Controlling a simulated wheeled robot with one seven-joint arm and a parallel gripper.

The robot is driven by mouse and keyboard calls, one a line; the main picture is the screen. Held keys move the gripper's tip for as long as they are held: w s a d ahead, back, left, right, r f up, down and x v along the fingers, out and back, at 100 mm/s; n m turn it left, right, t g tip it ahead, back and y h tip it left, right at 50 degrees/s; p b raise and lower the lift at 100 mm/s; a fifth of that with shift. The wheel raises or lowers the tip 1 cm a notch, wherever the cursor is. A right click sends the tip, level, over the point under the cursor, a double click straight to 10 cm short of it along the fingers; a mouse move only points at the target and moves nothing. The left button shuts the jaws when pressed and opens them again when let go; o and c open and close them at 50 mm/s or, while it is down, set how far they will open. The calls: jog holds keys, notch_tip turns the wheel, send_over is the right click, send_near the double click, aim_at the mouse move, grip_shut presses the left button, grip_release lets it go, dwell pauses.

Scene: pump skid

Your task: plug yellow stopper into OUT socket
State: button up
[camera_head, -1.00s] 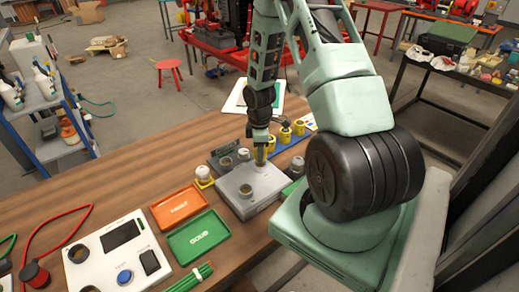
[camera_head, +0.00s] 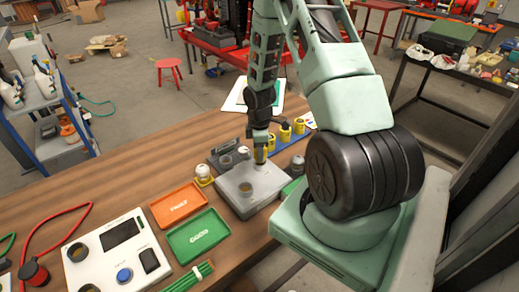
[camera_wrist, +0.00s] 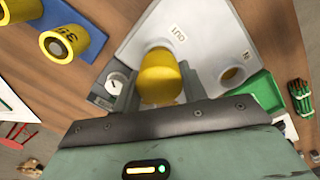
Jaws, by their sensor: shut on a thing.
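The grey pump block (camera_head: 245,190) sits on the wooden bench. In the wrist view its pale top (camera_wrist: 205,45) carries an OUT label (camera_wrist: 178,32) and a second, open socket (camera_wrist: 232,75) to the right. My gripper (camera_wrist: 158,88) is shut on a yellow stopper (camera_wrist: 162,80), with one finger on either side. The stopper is by the OUT label, where its body hides the OUT socket. I cannot tell how far it is seated. In the head view my gripper (camera_head: 261,158) is over the block's far part, and the arm partly hides that area.
More yellow stoppers (camera_wrist: 65,42) stand on a blue rack (camera_wrist: 88,25) beside the block. An orange tray (camera_head: 178,204), a green tray (camera_head: 198,238) and a white panel with a display (camera_head: 118,250) lie to the left.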

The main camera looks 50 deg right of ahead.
jog(key=shift+f+b, duration=0.8)
jog(key=shift+f, duration=0.5)
jog(key=o, duration=1.2)
notch_tip(320, 180, up, 18)
jog(key=shift+f+b, duration=0.25)
jog(key=shift+b, duration=0.55)
